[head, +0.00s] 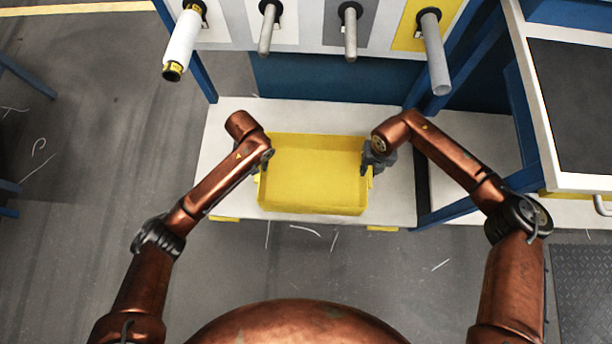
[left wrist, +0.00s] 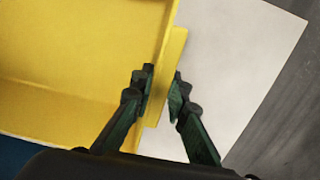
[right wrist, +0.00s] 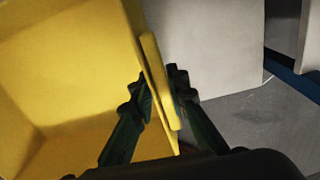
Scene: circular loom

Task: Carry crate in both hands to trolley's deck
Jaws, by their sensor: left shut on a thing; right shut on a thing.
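The empty yellow crate (head: 312,170) is level over a low white deck (head: 230,135); I cannot tell for sure whether its base touches it. My left gripper (head: 258,168) is at the crate's left side. In the left wrist view its fingers (left wrist: 161,82) straddle the crate's side flange (left wrist: 178,45). My right gripper (head: 375,163) is at the crate's right side. In the right wrist view its fingers (right wrist: 158,82) are shut on the flange (right wrist: 150,55) there. In the head view my grippers partly hide the crate's side edges.
Behind the deck a panel carries several pegs, one with a white roll (head: 181,42) and one with a grey tube (head: 434,55). A blue frame leg (head: 470,208) and a white-edged table (head: 575,181) stand to the right. Open grey floor (head: 110,120) lies left.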

